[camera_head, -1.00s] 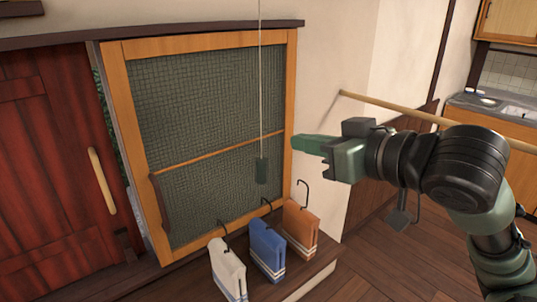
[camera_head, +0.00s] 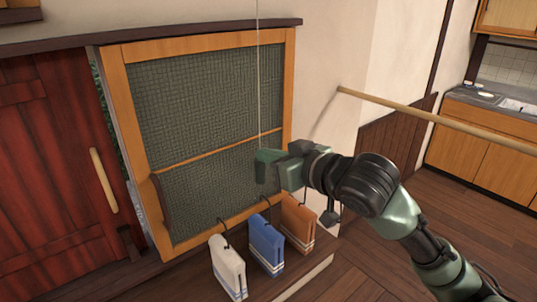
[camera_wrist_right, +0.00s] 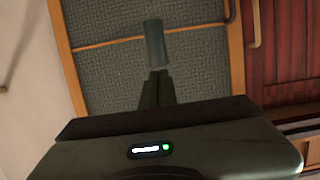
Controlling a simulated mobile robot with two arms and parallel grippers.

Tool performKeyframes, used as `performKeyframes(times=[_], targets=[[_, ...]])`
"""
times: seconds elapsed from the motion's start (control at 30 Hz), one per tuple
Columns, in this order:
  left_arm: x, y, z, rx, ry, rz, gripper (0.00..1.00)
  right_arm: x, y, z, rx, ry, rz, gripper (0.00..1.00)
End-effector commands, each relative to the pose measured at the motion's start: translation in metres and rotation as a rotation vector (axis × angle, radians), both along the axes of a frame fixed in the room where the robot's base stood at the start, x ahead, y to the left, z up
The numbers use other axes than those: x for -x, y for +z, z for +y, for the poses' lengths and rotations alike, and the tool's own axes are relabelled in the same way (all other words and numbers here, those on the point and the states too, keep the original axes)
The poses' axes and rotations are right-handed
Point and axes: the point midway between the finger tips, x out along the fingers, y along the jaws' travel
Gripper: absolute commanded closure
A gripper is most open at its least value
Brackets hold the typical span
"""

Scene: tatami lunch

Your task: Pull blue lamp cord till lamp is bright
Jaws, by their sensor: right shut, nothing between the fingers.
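A thin pale cord (camera_head: 258,80) hangs from above, in front of the screen panel. Its dark blue-grey pull (camera_wrist_right: 155,42) shows in the right wrist view, just beyond my fingertips. My right gripper, also in the right wrist view (camera_wrist_right: 155,80), is shut with nothing held. Its tips are at or very close to the pull; contact cannot be told. The lamp is out of view. My left gripper is not in view.
White (camera_head: 228,268), blue (camera_head: 266,245) and orange (camera_head: 298,224) cloths with hooks stand on the wooden step below. A long wooden pole (camera_head: 430,115) crosses at right. A red door (camera_head: 50,180) is at left.

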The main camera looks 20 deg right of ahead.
Motion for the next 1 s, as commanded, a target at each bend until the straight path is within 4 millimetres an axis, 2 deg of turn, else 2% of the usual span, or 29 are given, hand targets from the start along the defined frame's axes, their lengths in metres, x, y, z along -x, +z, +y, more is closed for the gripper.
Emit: performKeyframes(times=[0.37, 0.6, 0.67, 1.0], targets=[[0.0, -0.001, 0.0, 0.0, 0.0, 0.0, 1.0, 0.0, -0.003, 0.0, 0.0, 0.0, 0.0, 1.0], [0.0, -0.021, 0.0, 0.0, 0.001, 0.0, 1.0, 0.0, -0.04, 0.0, -0.001, 0.0, 0.003, 1.0], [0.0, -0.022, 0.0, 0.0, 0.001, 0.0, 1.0, 0.0, -0.045, 0.0, 0.0, -0.001, 0.002, 1.0], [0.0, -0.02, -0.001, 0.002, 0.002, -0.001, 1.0, 0.0, -0.045, 0.0, 0.001, 0.0, 0.009, 1.0]])
